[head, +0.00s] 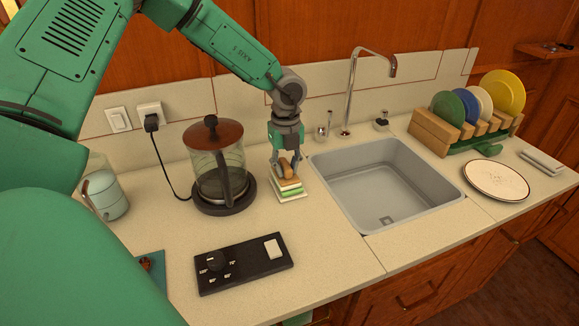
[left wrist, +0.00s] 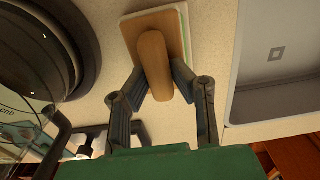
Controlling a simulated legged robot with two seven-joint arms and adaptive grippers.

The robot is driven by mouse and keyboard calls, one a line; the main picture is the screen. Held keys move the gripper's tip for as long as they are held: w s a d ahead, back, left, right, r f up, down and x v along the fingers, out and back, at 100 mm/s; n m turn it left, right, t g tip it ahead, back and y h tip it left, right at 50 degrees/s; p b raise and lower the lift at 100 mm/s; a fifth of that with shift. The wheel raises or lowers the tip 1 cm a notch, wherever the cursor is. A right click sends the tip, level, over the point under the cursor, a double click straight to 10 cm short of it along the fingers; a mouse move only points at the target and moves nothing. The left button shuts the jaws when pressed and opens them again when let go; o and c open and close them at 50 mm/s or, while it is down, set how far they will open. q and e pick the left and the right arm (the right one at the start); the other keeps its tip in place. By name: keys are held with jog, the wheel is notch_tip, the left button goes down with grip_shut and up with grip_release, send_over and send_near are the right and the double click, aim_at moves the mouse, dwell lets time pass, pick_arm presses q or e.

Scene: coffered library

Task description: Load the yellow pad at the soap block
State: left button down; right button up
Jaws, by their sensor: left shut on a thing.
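My left gripper (head: 286,164) points down at the counter between the kettle and the sink. It is shut on the rounded wooden handle (left wrist: 155,65) of a pad, with one finger on each side. The pad's tan backing (left wrist: 130,28) lies under the handle. In the head view, pale and green layers and a white base (head: 293,197) show beneath it in a low stack. The pad appears to rest on this stack, but I cannot tell which layer is the soap block. No clear yellow face shows. My right gripper is out of view.
A glass kettle (head: 219,170) stands close left of the gripper, and the sink (head: 382,185) opens close right. A black control panel (head: 243,264) lies in front. A dish rack (head: 462,128) and plate (head: 496,181) are right of the sink. The counter front of the stack is clear.

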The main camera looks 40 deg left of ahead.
pick_arm(q)
jog(key=shift+a, duration=0.1)
jog(key=shift+d+r, duration=0.15)
jog(key=shift+d, duration=0.45)
jog(key=shift+d+r, duration=0.15)
jog(key=shift+d, duration=0.15)
jog(key=shift+a+f, duration=0.35)
jog(key=shift+a, duration=0.4)
jog(key=shift+d+r, duration=0.25)
jog(key=shift+d, duration=0.4)
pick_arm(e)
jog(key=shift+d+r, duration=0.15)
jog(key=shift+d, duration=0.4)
pick_arm(q)
jog(key=shift+a+p, duration=0.15)
jog(key=shift+p, duration=0.15)
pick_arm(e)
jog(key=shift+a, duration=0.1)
pick_arm(q)
jog(key=shift+a+f, duration=0.25)
jog(key=shift+a, duration=0.15)
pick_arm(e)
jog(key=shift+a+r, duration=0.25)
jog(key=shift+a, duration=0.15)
